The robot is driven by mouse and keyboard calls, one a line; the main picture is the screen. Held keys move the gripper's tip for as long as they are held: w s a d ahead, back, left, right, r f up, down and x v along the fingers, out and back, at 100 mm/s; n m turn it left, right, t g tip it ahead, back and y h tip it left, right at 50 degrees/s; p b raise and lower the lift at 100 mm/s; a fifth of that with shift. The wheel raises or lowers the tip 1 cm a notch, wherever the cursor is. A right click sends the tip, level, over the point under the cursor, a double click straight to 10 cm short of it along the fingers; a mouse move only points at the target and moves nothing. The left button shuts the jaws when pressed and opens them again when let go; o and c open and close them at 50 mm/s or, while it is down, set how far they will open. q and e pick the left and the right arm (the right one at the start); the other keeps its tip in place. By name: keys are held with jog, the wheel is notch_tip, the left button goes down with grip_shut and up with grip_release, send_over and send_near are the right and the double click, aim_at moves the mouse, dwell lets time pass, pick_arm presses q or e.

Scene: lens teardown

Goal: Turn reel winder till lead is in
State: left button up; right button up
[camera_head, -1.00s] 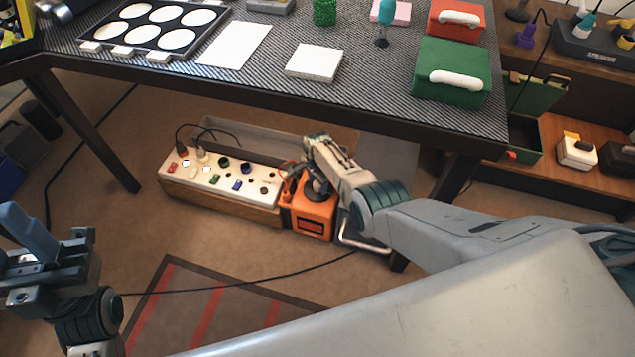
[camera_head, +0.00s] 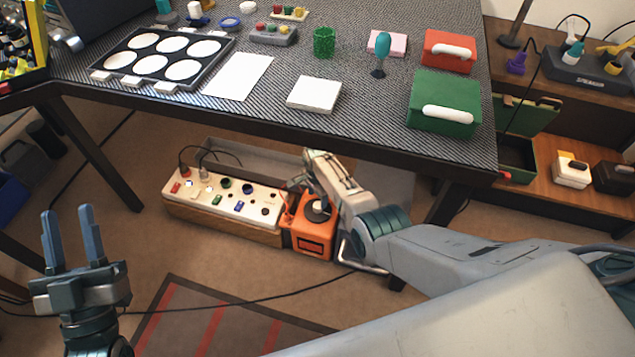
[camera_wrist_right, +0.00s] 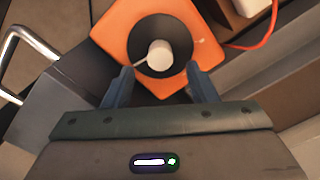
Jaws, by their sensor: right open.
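The orange reel winder (camera_head: 312,238) stands on the floor under the table, at the right end of the socket box. In the right wrist view its orange top carries a round black reel (camera_wrist_right: 172,27) with a pale knob (camera_wrist_right: 159,54) on it. My right gripper (camera_wrist_right: 160,85) is open at the near side of the reel, its two fingers apart and pointing toward the knob, with nothing between them. My left gripper (camera_head: 70,215) is open and empty at the lower left of the head view, fingers upward. A red-orange lead (camera_wrist_right: 262,38) curves away from the winder.
A socket box (camera_head: 222,198) with dark plugs and coloured switches sits left of the winder. A black cable (camera_head: 250,303) crosses the floor and a striped mat (camera_head: 205,320). A metal bar handle (camera_wrist_right: 30,38) lies left of the winder in the wrist view.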

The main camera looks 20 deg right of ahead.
aim_at(317, 205)
notch_tip(317, 205, up, 3)
jog(key=shift+p, duration=0.7)
pick_arm(q)
notch_tip(317, 205, down, 16)
jog(key=s+n+g+p, duration=0.1)
jog(key=g, duration=0.9)
jog(key=shift+d+y, duration=0.35)
jog(key=shift+y, duration=0.05)
pick_arm(e)
notch_tip(317, 205, up, 3)
jog(key=shift+f, duration=0.1)
pick_arm(q)
jog(key=shift+s+r, duration=0.1)
